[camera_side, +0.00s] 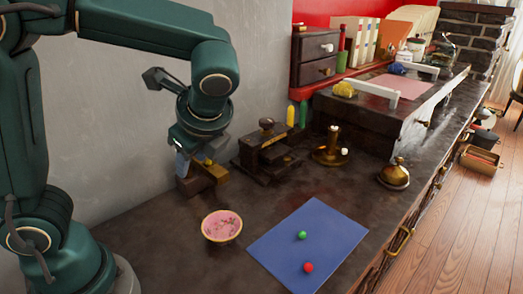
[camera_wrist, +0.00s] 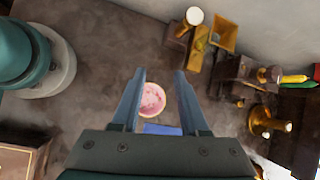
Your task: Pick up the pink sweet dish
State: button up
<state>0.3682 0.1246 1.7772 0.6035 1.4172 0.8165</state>
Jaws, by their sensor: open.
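The pink sweet dish (camera_side: 222,226) is a small round bowl with a pale yellow rim and pink inside, standing on the dark counter left of the blue mat. In the wrist view the dish (camera_wrist: 152,100) shows between my two fingers, farther off than the fingertips. My gripper (camera_wrist: 160,74) is open with nothing between its fingers. In the side view my gripper (camera_side: 184,165) hangs above and behind the dish, to its upper left, near the wall; its fingertips are hard to make out there.
A blue mat (camera_side: 300,265) holds a green ball (camera_side: 302,235) and a red ball (camera_side: 308,267). A dark wooden box-like stand (camera_side: 265,155), a brass candle holder (camera_side: 331,152) and a brass bell (camera_side: 395,174) stand behind. The counter around the dish is clear.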

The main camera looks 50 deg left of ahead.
aim_at(241, 227)
jog(key=w+d+f+m+y, duration=0.1)
jog(key=d+f+m, duration=0.1)
jog(key=w+d+f+m+t+y, duration=0.1)
jog(key=w+f+m+y, duration=0.1)
jog(key=m, duration=0.1)
jog(key=w+d+f+m+y, duration=0.1)
jog(key=w+d+f+m, duration=0.1)
jog(key=shift+d+f, duration=0.1)
jog(key=shift+d, duration=0.2)
jog(key=d+f+m, duration=0.1)
jog(key=f+m+t+y, duration=0.1)
jog(key=d+f+m, duration=0.1)
jog(key=shift+d+f+t, duration=0.35)
jog(key=shift+f+t, duration=0.05)
jog(key=f, duration=0.1)
jog(key=s+d+f+m+t, duration=0.1)
jog(key=f+m+y, duration=0.1)
jog(key=f, duration=0.1)
jog(key=shift+s+d, duration=0.35)
jog(key=shift+d, duration=0.05)
jog(key=shift+x, duration=2.5)
jog(key=shift+d, duration=0.1)
grip_shut()
